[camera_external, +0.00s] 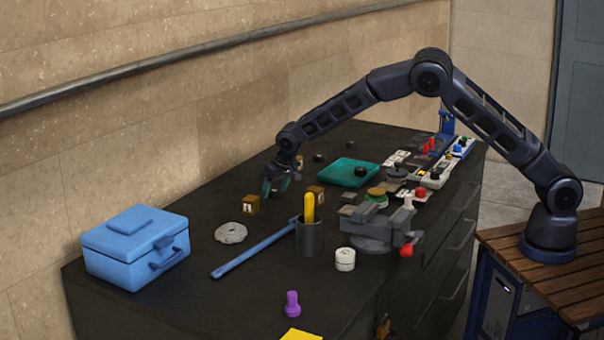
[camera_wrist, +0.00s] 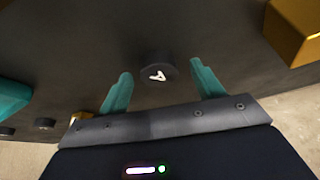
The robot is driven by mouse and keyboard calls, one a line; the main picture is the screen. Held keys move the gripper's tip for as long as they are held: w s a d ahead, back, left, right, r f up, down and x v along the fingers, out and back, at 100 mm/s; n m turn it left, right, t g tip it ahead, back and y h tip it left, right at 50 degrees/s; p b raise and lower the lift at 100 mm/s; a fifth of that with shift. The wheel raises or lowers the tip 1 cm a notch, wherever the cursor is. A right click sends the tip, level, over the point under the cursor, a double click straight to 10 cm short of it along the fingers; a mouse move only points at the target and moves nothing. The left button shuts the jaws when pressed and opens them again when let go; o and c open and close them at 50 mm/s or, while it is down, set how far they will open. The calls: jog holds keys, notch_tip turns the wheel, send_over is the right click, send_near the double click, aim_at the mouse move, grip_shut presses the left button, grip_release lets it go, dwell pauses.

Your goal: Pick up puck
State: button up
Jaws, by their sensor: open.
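A small black puck (camera_wrist: 157,68) with a white mark on its face shows in the wrist view. It lies on the dark bench top, a little beyond and between the teal fingertips of my gripper (camera_wrist: 160,76). The fingers are apart, with clear space on both sides of the puck. In the external view my gripper (camera_external: 277,186) points down, low over the bench near the wall side. The puck near it cannot be made out there.
A blue box (camera_external: 135,247), grey lump (camera_external: 230,233), blue bar (camera_external: 254,250), pen cup (camera_external: 309,238) and vise (camera_external: 376,230) occupy the nearer bench.

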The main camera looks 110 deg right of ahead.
jog(key=c, duration=1.1)
